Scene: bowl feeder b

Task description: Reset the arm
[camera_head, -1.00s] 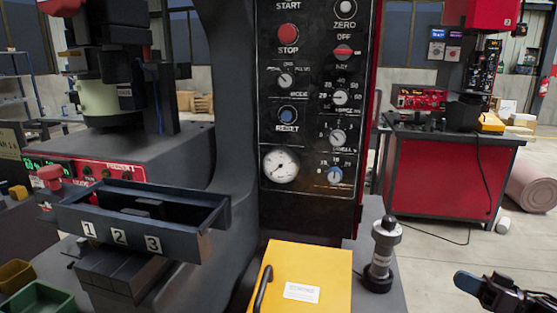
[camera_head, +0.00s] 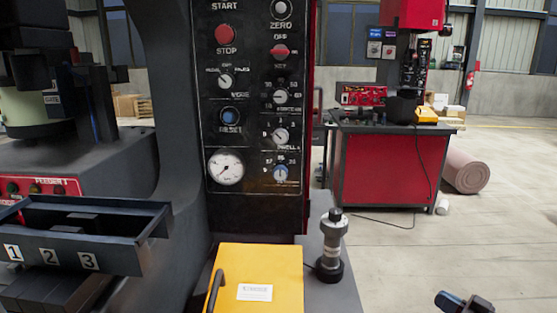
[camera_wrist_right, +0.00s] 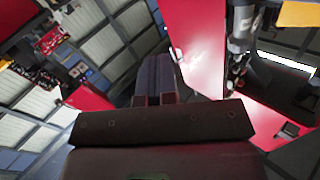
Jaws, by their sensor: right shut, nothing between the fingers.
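My right gripper (camera_head: 464,302) shows at the bottom right corner of the head view, over the open floor. It is well to the right of the machine and touches nothing. In the right wrist view its fingers (camera_wrist_right: 155,78) lie together, shut, with nothing between them. My left gripper is in neither view.
The dark control panel (camera_head: 258,100) stands in the middle. Below it are a yellow box (camera_head: 262,275) and a grey cylindrical device (camera_head: 331,245). A numbered tray (camera_head: 115,254) sits at left. A red workbench (camera_head: 385,168) and a rolled mat (camera_head: 466,172) stand behind.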

